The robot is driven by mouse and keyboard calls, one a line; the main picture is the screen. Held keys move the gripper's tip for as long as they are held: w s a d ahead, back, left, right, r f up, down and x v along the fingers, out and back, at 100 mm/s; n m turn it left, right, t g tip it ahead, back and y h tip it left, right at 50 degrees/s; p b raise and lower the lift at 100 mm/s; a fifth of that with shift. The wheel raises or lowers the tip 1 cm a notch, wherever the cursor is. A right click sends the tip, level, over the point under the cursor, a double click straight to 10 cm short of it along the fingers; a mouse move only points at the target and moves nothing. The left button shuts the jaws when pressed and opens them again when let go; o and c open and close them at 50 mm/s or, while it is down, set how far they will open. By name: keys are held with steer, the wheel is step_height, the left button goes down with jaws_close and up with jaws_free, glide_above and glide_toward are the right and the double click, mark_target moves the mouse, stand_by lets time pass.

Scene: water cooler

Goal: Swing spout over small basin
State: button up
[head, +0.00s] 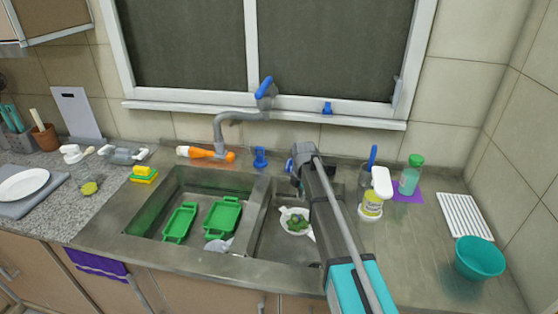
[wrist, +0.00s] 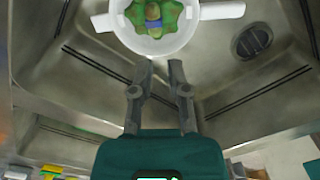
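The grey bent faucet pipe (head: 219,128) stands behind the sink in the head view, with a blue handle-like part (head: 265,87) at its upper right end. It rises behind the larger left basin and does not show in the wrist view. The small right basin (head: 268,238) holds a white colander (head: 287,225) with green vegetables; the colander also shows in the wrist view (wrist: 180,44). My gripper (wrist: 161,68) is above the small basin, apart from the faucet. Its two fingers are apart with nothing between them. In the head view my arm hides its fingertips.
The left basin (head: 150,213) holds green trays (head: 222,217). An orange object (head: 205,153) and a small blue object (head: 260,157) are behind the sink.

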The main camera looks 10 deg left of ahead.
steer(key=s+d+r+m+p, duration=0.3)
steer(key=s+d+m, duration=0.1)
steer(key=s+d+r+m+p, duration=0.7)
steer(key=s+d+r+m, duration=0.1)
steer(key=m, duration=0.1)
steer(key=shift+s+d, duration=0.15)
steer(key=shift+d, duration=0.15)
jaws_close()
steer(key=s+d+r+m+p, duration=0.8)
steer(key=s+r+m+p, duration=0.1)
steer(key=s+m, duration=0.4)
steer(key=shift+d+r+p, duration=0.2)
steer(key=shift+d+p, duration=0.15)
steer(key=shift+p, duration=0.1)
